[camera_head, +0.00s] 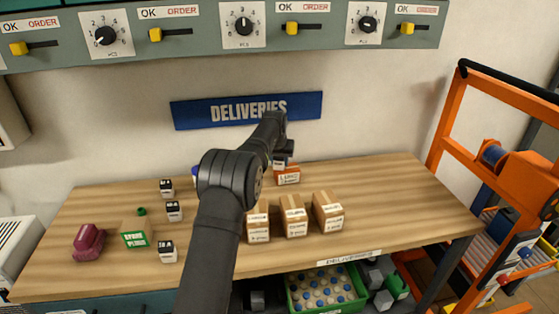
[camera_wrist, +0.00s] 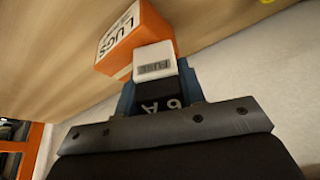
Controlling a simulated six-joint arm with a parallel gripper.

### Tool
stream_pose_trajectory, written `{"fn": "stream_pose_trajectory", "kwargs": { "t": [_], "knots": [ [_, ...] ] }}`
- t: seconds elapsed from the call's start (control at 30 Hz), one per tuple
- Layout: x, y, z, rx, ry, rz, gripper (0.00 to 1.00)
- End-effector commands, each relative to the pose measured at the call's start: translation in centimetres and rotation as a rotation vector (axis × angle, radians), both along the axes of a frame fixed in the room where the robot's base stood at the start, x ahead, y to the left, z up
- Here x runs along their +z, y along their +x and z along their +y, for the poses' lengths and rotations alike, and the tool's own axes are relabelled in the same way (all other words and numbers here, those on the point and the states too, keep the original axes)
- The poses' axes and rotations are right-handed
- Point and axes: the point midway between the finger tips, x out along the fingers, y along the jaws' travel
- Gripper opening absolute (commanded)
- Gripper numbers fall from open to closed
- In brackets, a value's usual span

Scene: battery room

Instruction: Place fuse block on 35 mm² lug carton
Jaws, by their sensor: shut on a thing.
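The fuse block (camera_wrist: 154,62), white with a FUSE label and a dark part marked 6 A, is held between the blue fingers of my gripper (camera_wrist: 160,88). In the head view the fuse block (camera_head: 279,164) shows just below my gripper (camera_head: 279,152), partly hidden by my arm. The orange lug carton (camera_wrist: 135,32), with a white LUGS face, lies just beyond the block in the wrist view. In the head view the carton (camera_head: 288,178) stands on the table below the block. I cannot tell whether block and carton touch; the carton's size marking is unreadable.
Three brown cartons, one of them here (camera_head: 294,217), stand in front on the wooden table (camera_head: 385,205). Three other black-and-white blocks, one here (camera_head: 168,252), a green spare plugs box (camera_head: 135,235) and a maroon object (camera_head: 89,242) stand left. The right side is clear.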

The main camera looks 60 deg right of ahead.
Motion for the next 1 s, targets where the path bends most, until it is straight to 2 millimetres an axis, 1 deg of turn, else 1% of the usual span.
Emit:
{"fn": "stream_pose_trajectory", "kwargs": {
  "t": [0.2,0.33,0.37,0.4,0.47,0.77,0.87,1.0],
  "knots": [
    [0.1,0.0,0.0,0.000,-0.003,-0.001,0.12],
    [-0.3,0.0,0.0,0.000,-0.002,-0.001,0.12],
    [-0.3,0.0,0.0,0.000,-0.003,-0.001,0.40],
    [-0.2,0.0,0.0,0.000,-0.003,-0.001,0.48],
    [-0.2,0.0,0.0,0.000,-0.002,-0.001,0.58],
    [-0.1,0.0,0.0,0.000,-0.003,-0.001,0.58],
    [0.6,-0.1,0.1,0.000,-0.003,-0.001,0.58],
    [2.6,-0.4,0.8,0.000,-0.005,-0.002,0.58]
  ]
}}
